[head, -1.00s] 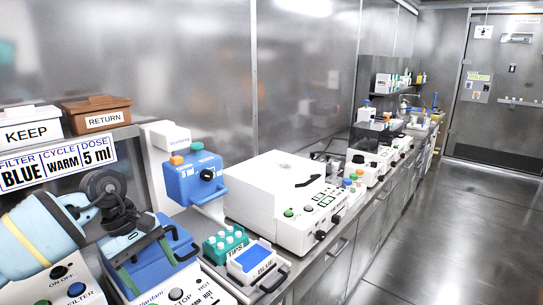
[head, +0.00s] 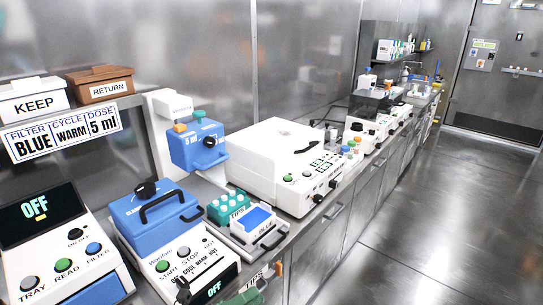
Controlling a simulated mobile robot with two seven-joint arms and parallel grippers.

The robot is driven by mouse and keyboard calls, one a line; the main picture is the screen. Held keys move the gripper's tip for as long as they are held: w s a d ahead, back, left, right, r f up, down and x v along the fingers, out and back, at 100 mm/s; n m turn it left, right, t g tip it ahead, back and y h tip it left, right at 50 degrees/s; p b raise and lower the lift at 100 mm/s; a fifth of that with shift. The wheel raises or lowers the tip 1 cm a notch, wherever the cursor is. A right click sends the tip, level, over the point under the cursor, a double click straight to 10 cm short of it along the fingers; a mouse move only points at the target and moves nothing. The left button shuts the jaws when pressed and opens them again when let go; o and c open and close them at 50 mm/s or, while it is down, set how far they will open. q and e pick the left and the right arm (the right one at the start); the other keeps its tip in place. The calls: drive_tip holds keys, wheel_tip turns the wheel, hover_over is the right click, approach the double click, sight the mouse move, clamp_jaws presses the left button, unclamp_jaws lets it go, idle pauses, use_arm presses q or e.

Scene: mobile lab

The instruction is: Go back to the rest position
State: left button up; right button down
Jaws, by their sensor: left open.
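Neither of my grippers can be made out now, and no arm shows. The blue block with a black handle and a black knob (head: 155,212), where my left gripper was earlier, stands clear on the white warmer (head: 215,275). The warmer has START and STOP buttons, a COOL WARM HOT scale and a display reading OFF. Left of it is the filter reader (head: 95,250), its screen also reading OFF, with TRAY, READ and FILTER buttons.
KEEP (head: 38,103) and RETURN (head: 107,88) boxes sit on the shelf at left, above a BLUE, WARM, 5 ml sign (head: 60,134). A blue dispenser (head: 198,150), teal rack (head: 228,208) and white centrifuge-like machine (head: 275,160) line the bench. The floor (head: 430,220) at right is clear.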

use_arm(q)
drive_tip(key=s+a+f+n+t+y, duration=0.1)
drive_tip(key=s+a+f+n+y, duration=0.4)
drive_tip(key=n, duration=0.4)
drive_tip(key=s+a+f+n+t+y+p, duration=0.1)
drive_tip(key=s+a+f+n+y, duration=0.3)
drive_tip(key=f+n, duration=0.4)
drive_tip(key=s+a+f+n+t+y, duration=0.1)
drive_tip(key=s+a+f+n+y, duration=0.2)
drive_tip(key=s+f+n+y, duration=0.45)
drive_tip(key=s+a+f+n+g, duration=0.3)
drive_tip(key=s+f+n+g, duration=0.1)
drive_tip(key=s+n, duration=0.4)
drive_tip(key=shift+s+a, duration=0.3)
drive_tip(key=shift+s, duration=0.35)
use_arm(e)
drive_tip(key=shift+w+d+r+t, duration=0.1)
drive_tip(key=shift+w+r+t, duration=0.2)
drive_tip(key=shift+w+r, duration=0.75)
drive_tip(key=shift+s+r, duration=0.1)
drive_tip(key=shift+s, duration=0.05)
